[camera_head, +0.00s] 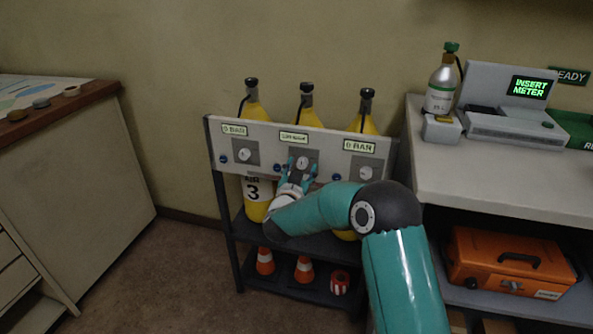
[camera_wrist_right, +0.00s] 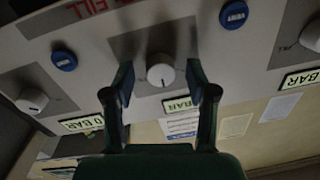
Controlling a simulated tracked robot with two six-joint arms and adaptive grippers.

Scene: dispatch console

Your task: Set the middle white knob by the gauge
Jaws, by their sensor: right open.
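The middle white knob (camera_head: 303,162) is on a grey plate in the front panel, below the middle gauge display (camera_head: 293,136), whose text I cannot read. My right gripper (camera_head: 299,171) is at this knob. In the right wrist view, the knob (camera_wrist_right: 160,71) sits between the two open fingers of the right gripper (camera_wrist_right: 160,77), with a gap on each side. A short dark mark on the knob points toward the display side. My left gripper is out of view.
The left knob (camera_head: 245,154) and right knob (camera_head: 365,173) flank it, both under "0 BAR" displays. Blue vent buttons (camera_wrist_right: 233,14) lie close by. Yellow cylinders (camera_head: 257,197) stand behind the panel. A bench (camera_head: 495,185) stands right, a cabinet (camera_head: 90,165) left.

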